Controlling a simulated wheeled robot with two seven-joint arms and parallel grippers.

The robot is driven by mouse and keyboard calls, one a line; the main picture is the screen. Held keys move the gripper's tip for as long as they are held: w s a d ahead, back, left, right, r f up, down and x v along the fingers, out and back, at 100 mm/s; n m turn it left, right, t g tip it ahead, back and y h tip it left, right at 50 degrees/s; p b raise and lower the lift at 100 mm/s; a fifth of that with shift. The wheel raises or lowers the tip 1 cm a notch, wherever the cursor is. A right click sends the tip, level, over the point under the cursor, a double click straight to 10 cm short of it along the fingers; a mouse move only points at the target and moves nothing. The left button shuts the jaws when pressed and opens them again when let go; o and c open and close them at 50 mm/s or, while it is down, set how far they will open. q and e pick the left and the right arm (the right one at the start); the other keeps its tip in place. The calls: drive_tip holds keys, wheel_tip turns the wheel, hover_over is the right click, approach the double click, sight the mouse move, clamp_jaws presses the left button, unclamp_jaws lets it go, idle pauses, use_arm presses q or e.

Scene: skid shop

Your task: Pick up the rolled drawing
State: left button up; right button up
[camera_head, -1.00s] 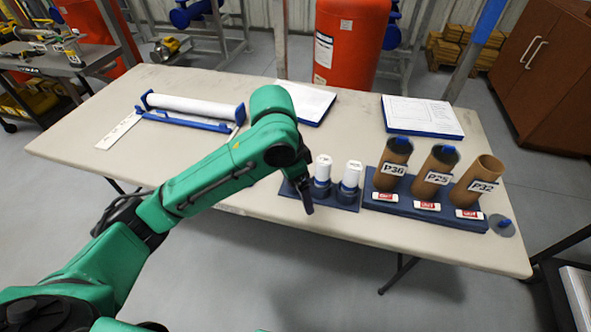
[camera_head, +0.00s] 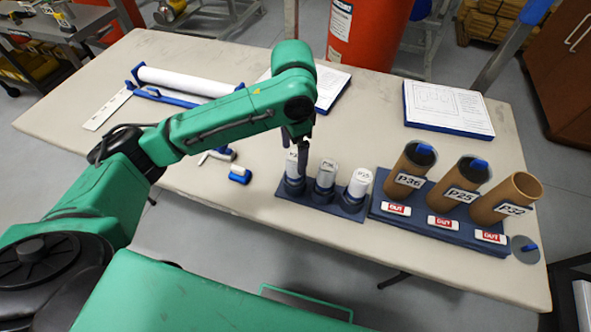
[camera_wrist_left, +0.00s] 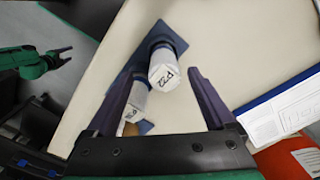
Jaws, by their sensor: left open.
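Several white rolled drawings stand upright in a blue holder (camera_head: 340,207) near the table's front edge. The leftmost roll (camera_head: 291,164) is just below my left gripper (camera_head: 303,150); the middle roll (camera_head: 326,173) and right roll (camera_head: 359,183) stand apart from it. In the left wrist view, my left gripper (camera_wrist_left: 165,100) is open, and a roll with a label that looks like P32 (camera_wrist_left: 163,72) shows between its fingers, not gripped. Another roll (camera_wrist_left: 138,97) is partly hidden by a finger. My right gripper (camera_wrist_left: 62,57) shows small at the left of that view, fingers apart.
Brown tubes (camera_head: 413,166) labelled P36, P25 and P32 stand in a blue rack (camera_head: 436,227) on the right. A long white roll (camera_head: 188,80) lies on a blue stand behind my left arm. Flat papers (camera_head: 449,108) lie at the back. The table middle is mostly clear.

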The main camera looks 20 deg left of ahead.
sight(295, 169)
use_arm(q)
drive_tip(key=f, duration=0.7)
drive_tip(key=shift+w+f, duration=0.25)
drive_tip(key=shift+w, duration=0.1)
drive_tip(key=shift+f, duration=0.3)
clamp_jaws()
use_arm(e)
drive_tip(key=shift+w+a+r, duration=0.15)
drive_tip(key=shift+w+a, duration=0.05)
drive_tip(key=shift+w, duration=0.35)
